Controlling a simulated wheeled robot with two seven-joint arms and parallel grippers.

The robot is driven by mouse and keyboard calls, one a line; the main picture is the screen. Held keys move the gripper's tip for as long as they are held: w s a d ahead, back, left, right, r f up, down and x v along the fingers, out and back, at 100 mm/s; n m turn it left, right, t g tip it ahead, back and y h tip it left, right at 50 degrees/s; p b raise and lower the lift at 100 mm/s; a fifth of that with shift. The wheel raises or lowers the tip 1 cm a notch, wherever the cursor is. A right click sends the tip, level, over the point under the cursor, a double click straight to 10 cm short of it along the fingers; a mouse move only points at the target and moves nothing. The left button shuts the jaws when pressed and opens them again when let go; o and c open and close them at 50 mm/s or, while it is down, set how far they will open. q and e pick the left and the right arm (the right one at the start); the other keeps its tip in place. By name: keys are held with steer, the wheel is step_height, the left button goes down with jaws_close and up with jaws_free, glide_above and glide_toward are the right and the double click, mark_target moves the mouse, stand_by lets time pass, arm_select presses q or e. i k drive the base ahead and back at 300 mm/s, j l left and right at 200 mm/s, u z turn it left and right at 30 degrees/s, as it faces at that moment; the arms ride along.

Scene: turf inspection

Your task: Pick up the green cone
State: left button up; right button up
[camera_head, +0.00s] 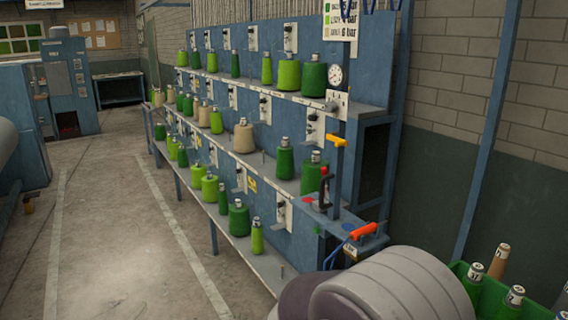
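Several green cones stand upright on the three shelves of a blue rack. On the top shelf a large dark green cone (313,80) stands at the near end, beside a lighter green cone (289,76). On the middle shelf dark green cones (285,160) stand near a beige cone (243,137). On the bottom shelf a dark green cone (239,218) stands beside a slim light green cone (257,238). More cones, with pale tops, sit in a green crate (461,271) at the bottom right. Neither of my grippers is in view.
The blue rack (373,60) runs away along the right. A red-orange handled tool (363,231) and a gauge (335,75) are at its near end. Grey rounded shapes block the bottom centre-right. Blue machines (65,80) stand at left. The concrete floor (120,240) between is clear.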

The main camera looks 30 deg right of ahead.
mark_target(285, 161)
steer(key=i+z, duration=0.35)
steer(key=i, duration=2.75)
steer(key=i+z, duration=0.45)
steer(key=i+j+z, duration=0.25)
steer(key=z, duration=0.2)
steer(key=i+j+z, duration=0.35)
steer(key=z, duration=0.15)
steer(key=i, duration=0.1)
